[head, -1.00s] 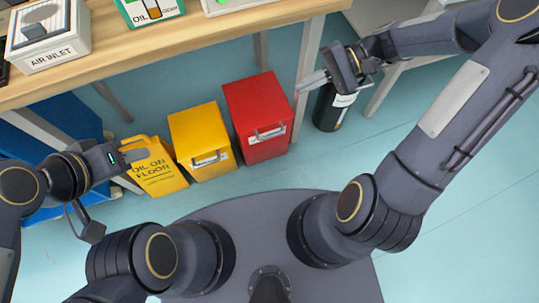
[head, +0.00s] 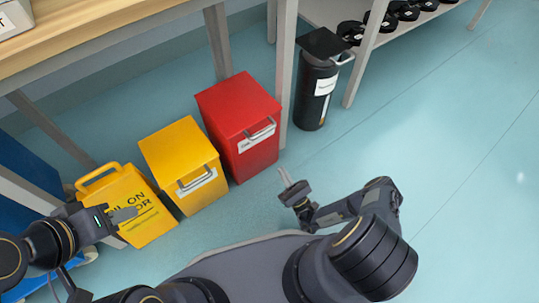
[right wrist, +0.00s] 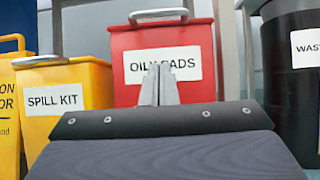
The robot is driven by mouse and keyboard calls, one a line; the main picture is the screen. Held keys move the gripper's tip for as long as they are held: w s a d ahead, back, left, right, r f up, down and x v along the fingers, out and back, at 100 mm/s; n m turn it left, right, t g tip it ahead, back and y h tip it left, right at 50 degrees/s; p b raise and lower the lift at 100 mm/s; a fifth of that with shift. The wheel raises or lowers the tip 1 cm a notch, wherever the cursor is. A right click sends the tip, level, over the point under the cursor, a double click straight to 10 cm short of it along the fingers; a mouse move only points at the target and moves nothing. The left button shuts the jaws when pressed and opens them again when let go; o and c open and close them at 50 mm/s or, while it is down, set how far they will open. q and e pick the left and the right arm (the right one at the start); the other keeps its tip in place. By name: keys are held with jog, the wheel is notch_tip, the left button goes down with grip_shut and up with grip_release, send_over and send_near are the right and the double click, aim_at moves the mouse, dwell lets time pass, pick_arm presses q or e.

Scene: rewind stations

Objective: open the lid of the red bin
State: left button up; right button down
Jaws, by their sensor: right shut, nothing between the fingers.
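The red bin (head: 238,122) stands on the floor beside a table leg, with its lid (head: 235,100) down. A grey bar handle (head: 257,134) and a white label are on its front. In the right wrist view the red bin (right wrist: 165,50) is straight ahead, its label reading OILY PADS and its handle (right wrist: 158,14) near the top edge. My right gripper (head: 286,178) is shut and empty, low in front of the bin and apart from it. Its fingers (right wrist: 159,85) overlap the label in the wrist view. My left gripper (head: 124,214) is in front of the yellow floor sign; its finger gap is unclear.
A yellow SPILL KIT bin (head: 184,160) stands left of the red bin. A black lidded canister (head: 316,90) is right, past the table leg (head: 284,70). Floor (head: 450,170) at right is clear.

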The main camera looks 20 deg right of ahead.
jog(key=s+r+x, duration=0.1)
jog(key=r+x, duration=0.1)
jog(key=x, duration=1)
jog(key=shift+d+r+b, duration=0.15)
jog(key=shift+r+b, duration=0.15)
jog(key=shift+b, duration=0.1)
